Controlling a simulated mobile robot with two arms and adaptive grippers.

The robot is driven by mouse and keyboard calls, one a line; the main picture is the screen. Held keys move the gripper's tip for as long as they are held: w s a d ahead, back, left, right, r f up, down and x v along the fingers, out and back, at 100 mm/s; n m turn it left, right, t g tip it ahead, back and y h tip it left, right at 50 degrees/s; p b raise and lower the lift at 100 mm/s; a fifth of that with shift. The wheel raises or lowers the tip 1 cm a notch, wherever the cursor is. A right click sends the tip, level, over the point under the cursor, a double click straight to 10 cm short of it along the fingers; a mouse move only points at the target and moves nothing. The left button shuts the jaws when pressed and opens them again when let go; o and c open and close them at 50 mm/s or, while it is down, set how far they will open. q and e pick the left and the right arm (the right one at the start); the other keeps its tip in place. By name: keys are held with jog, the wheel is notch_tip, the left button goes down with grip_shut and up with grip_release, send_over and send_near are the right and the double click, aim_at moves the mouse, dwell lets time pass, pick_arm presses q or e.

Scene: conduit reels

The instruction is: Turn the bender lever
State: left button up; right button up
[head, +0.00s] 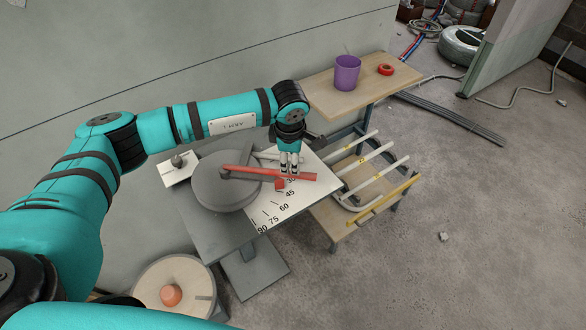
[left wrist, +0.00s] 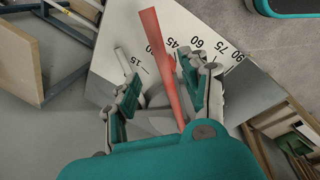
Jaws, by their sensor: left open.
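The bender lever is a red bar (head: 245,170) lying over the round grey disc (head: 222,192) of the bender, its free end pointing right. A white plate (head: 268,213) beside the disc carries angle marks, with 30, 45, 60, 75 and 90 readable. My left gripper (head: 289,168) is above the lever near its outer part, fingers down. In the left wrist view the red lever (left wrist: 158,45) runs between the two spread fingers of the left gripper (left wrist: 168,88); contact cannot be told. There the lever crosses the scale between 15 and 45. My right gripper is not in view.
A wooden shelf (head: 330,86) with a purple cup (head: 347,74) and red tape roll (head: 386,70) stands behind right. A lower rack (head: 322,212) with pale tubes is right of the bender. A reel (head: 150,285) stands at front left. Floor at right is mostly clear.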

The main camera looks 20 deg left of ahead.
aim_at(267, 174)
pick_arm(q)
jog(key=f, duration=0.2)
jog(key=w+f, duration=0.1)
jog(key=f, duration=0.4)
jog(key=shift+w+f+p, duration=0.25)
jog(key=shift+f+p, duration=0.05)
jog(key=shift+p, duration=0.1)
jog(key=shift+c, duration=0.4)
jog(key=shift+a, duration=0.1)
grip_shut()
